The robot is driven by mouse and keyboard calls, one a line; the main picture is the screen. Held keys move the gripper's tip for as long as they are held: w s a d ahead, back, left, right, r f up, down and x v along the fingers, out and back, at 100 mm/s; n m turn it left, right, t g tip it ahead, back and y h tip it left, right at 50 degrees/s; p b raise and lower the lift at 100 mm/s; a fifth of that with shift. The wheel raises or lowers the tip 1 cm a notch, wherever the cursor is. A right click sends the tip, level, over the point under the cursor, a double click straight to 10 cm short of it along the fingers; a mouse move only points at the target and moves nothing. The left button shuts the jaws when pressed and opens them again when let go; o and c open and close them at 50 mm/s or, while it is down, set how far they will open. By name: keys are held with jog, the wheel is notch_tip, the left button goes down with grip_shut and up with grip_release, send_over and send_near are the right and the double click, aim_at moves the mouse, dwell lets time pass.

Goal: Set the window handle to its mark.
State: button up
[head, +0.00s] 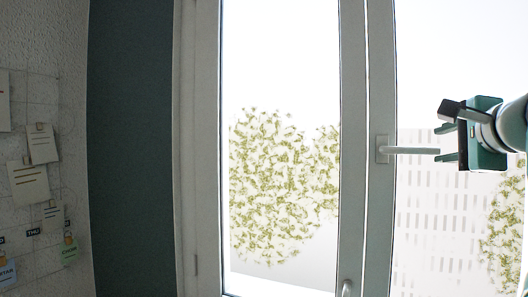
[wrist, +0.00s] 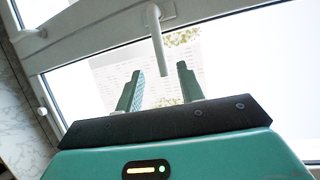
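The white window handle (head: 410,151) sticks out level to the right from its plate (head: 382,149) on the window frame in the head view. My gripper (head: 446,143) is at its right, fingers pointing left and spread apart, with the handle's free end by the fingertips, closer to the lower finger. In the wrist view the handle (wrist: 157,42) reaches down toward my gripper (wrist: 160,78), its tip lying in the gap between the two green fingers. The gripper is open, and I see no clear contact. I cannot make out a mark for the handle.
The white window frame (head: 353,120) stands upright beside the handle. A second white handle (head: 346,288) shows at the bottom edge. A dark wall strip (head: 130,150) and a board with pinned notes (head: 30,182) are at left, away from my gripper.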

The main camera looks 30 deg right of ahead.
aim_at(420, 150)
jog(key=x, duration=1.1)
jog(key=shift+w+d, duration=0.1)
jog(key=shift+w, duration=0.15)
grip_shut()
